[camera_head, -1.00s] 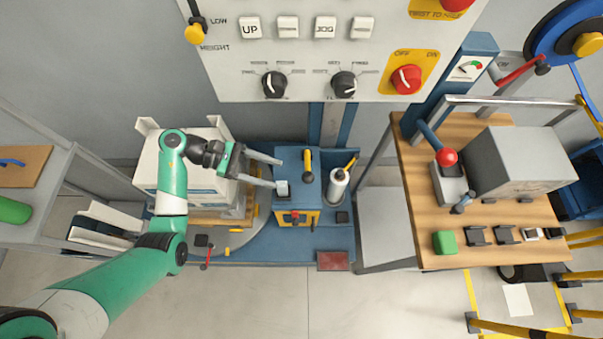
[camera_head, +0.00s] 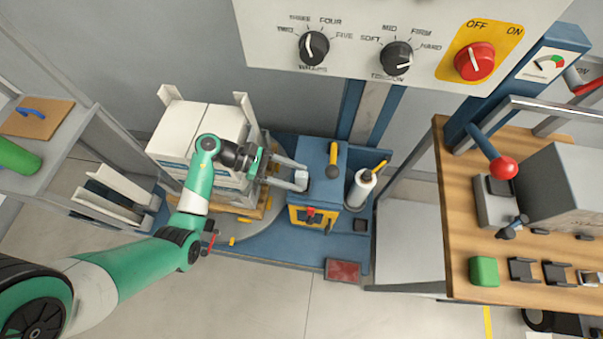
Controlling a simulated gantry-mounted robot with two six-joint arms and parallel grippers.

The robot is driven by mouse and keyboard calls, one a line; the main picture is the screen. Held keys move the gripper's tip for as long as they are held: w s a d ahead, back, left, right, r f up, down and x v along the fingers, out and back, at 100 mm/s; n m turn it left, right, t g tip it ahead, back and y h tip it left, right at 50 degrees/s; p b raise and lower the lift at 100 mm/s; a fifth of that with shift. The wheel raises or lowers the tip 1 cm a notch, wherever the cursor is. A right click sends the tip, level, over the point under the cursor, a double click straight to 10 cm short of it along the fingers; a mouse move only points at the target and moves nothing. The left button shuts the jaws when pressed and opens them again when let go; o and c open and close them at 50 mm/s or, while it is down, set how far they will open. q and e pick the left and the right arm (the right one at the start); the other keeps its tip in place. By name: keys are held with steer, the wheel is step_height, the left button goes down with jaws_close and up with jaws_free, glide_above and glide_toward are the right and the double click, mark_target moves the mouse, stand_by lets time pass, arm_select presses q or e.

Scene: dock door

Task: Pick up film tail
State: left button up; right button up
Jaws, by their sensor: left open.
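My left gripper (camera_head: 303,174) is open, with its two pale fingers reaching right to the left side of a blue machine box (camera_head: 327,160). A small whitish piece (camera_head: 302,175) is at the box's left edge, between or very close to the fingertips; it may be the film tail, but I cannot tell for sure. Contact with the fingers is not clear. A white roll (camera_head: 362,188) stands upright to the right of the blue box. The right gripper is not in view.
White cartons (camera_head: 200,130) on a pallet stand behind my left arm. A control panel (camera_head: 380,30) hangs above. A wooden bench (camera_head: 455,215) with a red-knobbed lever (camera_head: 502,167) is on the right. The front floor is mostly clear.

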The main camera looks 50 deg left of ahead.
mark_target(309, 185)
arm_select(q)
steer(key=b+x, duration=0.1)
steer(key=x, duration=0.3)
steer(key=shift+w+d, duration=0.15)
steer(key=shift+d, duration=0.05)
steer(key=shift+w+d, duration=0.25)
steer(key=shift+d, duration=0.05)
jaws_close()
